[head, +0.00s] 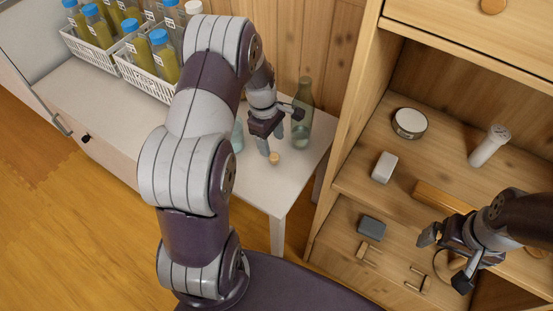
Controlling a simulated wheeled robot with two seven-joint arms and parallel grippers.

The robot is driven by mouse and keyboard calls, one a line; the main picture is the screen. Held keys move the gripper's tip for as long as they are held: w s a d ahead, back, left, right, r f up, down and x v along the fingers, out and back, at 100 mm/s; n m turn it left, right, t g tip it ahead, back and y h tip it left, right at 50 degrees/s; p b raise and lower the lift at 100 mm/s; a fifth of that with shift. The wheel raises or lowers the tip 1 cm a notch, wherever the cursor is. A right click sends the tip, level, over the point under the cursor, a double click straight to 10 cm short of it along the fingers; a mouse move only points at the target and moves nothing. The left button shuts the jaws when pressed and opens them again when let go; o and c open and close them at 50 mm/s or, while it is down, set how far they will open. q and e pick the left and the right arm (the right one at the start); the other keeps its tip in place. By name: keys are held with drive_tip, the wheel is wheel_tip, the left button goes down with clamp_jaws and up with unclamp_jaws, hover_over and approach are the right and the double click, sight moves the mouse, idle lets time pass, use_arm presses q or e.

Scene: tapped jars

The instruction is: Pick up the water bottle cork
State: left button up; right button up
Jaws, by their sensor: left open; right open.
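A small tan cork (274,158) sits on the white table (262,185) near its right front edge. A clear greenish glass bottle (301,122) stands upright behind it to the right, with no stopper visible in its neck. My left gripper (275,138) is open and points down just above and behind the cork. One fingertip appears close beside the cork's left; I cannot tell whether it touches. My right gripper (445,261) is open in front of the wooden shelf unit, away from the cork.
A pale glass item (237,137) is partly hidden behind my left arm. White baskets (145,77) of blue-capped bottles stand at the back left. The wooden shelf (350,178) at the right holds a round tin (409,123), a shaker (489,146) and a white block (384,167).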

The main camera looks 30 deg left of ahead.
sight(274, 156)
use_arm(q)
drive_tip(key=shift+s+d+f, duration=0.1)
drive_tip(key=shift+f, duration=0.85)
drive_tip(key=f+b, duration=0.1)
drive_tip(key=f, duration=0.1)
drive_tip(key=d+f+b, duration=0.1)
drive_tip(key=f, duration=0.2)
drive_tip(key=shift+s, duration=0.2)
drive_tip(key=shift+r, duration=0.15)
clamp_jaws()
